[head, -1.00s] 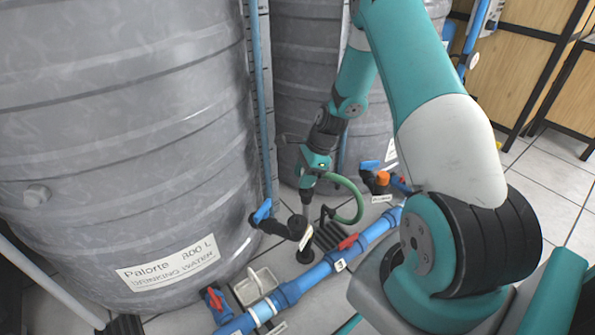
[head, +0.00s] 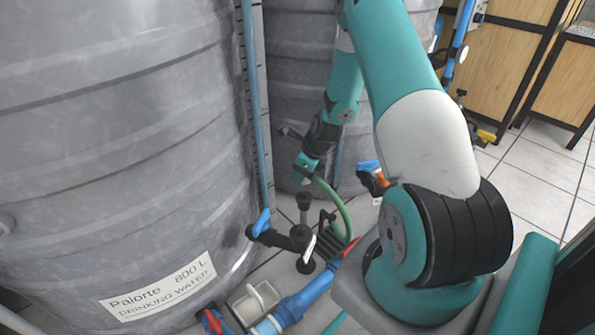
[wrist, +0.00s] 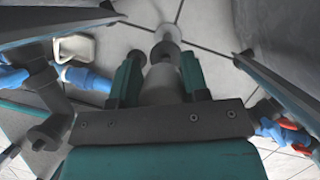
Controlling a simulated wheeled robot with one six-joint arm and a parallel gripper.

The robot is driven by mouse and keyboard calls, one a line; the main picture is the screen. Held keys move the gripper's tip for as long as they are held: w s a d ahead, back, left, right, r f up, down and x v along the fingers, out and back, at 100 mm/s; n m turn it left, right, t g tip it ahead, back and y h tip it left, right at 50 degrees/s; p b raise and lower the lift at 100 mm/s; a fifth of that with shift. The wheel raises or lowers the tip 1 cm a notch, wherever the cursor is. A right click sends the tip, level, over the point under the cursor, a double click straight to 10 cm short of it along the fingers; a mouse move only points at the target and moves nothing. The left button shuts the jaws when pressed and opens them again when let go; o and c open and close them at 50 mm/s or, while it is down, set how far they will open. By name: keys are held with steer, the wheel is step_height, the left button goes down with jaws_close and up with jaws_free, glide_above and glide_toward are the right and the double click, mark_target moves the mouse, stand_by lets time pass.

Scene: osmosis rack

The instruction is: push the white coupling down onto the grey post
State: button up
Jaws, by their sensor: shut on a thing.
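In the wrist view, a pale grey-white cylindrical piece (wrist: 163,80), which looks like the coupling, sits between the two fingers of my gripper (wrist: 160,75), which is shut on it. Beyond its far end is a round grey top (wrist: 168,34), which looks like the post's. In the head view, my gripper (head: 303,178) is tilted, just above the dark grey post (head: 305,216) standing upright from the floor. The coupling cannot be made out there. A green hose (head: 338,205) curves down from beside my gripper. I cannot tell whether coupling and post touch.
A large grey tank (head: 120,150) fills the left; another (head: 295,90) stands behind.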

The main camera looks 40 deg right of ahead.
mark_target(300, 195)
steer(key=shift+f, duration=0.15)
step_height(300, 195, down, 6)
steer(key=b, duration=0.6)
steer(key=shift+r, duration=0.2)
steer(key=shift+r+p, duration=0.1)
steer(key=shift+p, duration=1.1)
stand_by(1.6)
steer(key=shift+f, duration=0.45)
stand_by(0.4)
steer(key=o, duration=1)
steer(key=shift+c, duration=0.2)
steer(key=shift+r, duration=0.1)
steer(key=p+v, duration=0.9)
steer(key=v, duration=0.8)
steer(key=shift+s, duration=0.2)
